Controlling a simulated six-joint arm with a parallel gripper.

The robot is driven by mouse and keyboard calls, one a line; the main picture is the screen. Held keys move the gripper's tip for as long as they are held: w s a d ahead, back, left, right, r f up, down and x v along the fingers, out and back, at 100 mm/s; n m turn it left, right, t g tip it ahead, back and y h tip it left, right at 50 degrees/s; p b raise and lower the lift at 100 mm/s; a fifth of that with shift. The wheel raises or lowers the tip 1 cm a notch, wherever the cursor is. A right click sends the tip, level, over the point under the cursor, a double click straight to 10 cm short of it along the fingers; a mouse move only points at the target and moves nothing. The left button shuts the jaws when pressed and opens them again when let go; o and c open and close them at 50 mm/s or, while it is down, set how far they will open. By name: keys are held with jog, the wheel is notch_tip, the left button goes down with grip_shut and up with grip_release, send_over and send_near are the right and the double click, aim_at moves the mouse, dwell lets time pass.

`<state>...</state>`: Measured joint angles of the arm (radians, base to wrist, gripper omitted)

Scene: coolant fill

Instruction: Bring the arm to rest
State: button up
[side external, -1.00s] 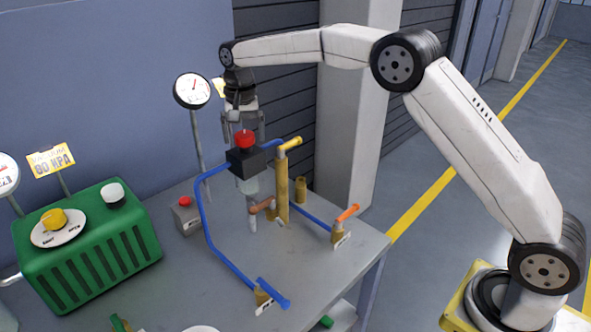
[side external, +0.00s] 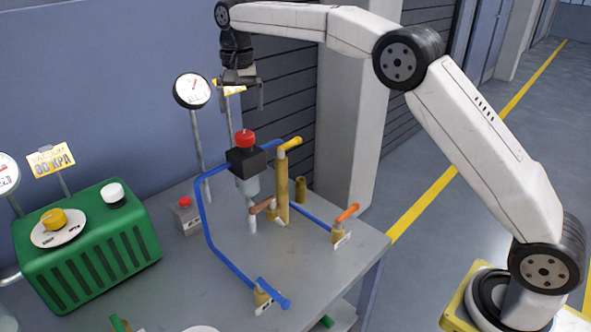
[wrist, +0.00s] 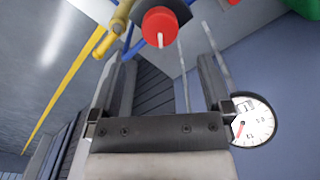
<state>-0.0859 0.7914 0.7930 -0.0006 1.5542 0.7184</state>
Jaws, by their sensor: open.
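My gripper (side external: 242,102) hangs in the air above the bench, pointing down, with its fingers apart and nothing between them. It also shows open and empty in the wrist view (wrist: 162,85). Below it, a red knob (side external: 245,138) sits on a black block (side external: 246,160) with a clear bowl (side external: 248,186) under it. The red knob shows at the top of the wrist view (wrist: 160,26), beyond the fingertips. There is a clear gap between the fingertips and the knob.
A dial gauge (side external: 192,90) on a post stands left of my gripper. A green pump (side external: 88,250) is at left. A pillar (side external: 350,120) stands behind.

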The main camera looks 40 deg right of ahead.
jog(key=shift+r, duration=0.15)
jog(key=shift+s, duration=0.1)
dwell(0.3)
jog(key=shift+s+d+f+n, duration=0.2)
jog(key=shift+s+f, duration=0.1)
jog(key=shift+f, duration=0.1)
jog(key=shift+s+d+f+n, duration=0.1)
jog(key=shift+s+f+n, duration=0.15)
jog(key=shift+f, duration=0.15)
jog(key=s+d+f+n+t, duration=0.1)
jog(key=s+f+n, duration=0.1)
jog(key=s+f, duration=0.3)
jog(key=s+d+f+n, duration=0.2)
jog(key=s+f, duration=0.4)
jog(key=s, duration=0.8)
jog(key=s+d+f+n+t, duration=0.1)
jog(key=s+f, duration=0.4)
jog(key=s, duration=0.5)
jog(key=shift+s+d+f+n+t, duration=0.2)
jog(key=shift+n+t, duration=0.1)
jog(key=shift+n, duration=0.35)
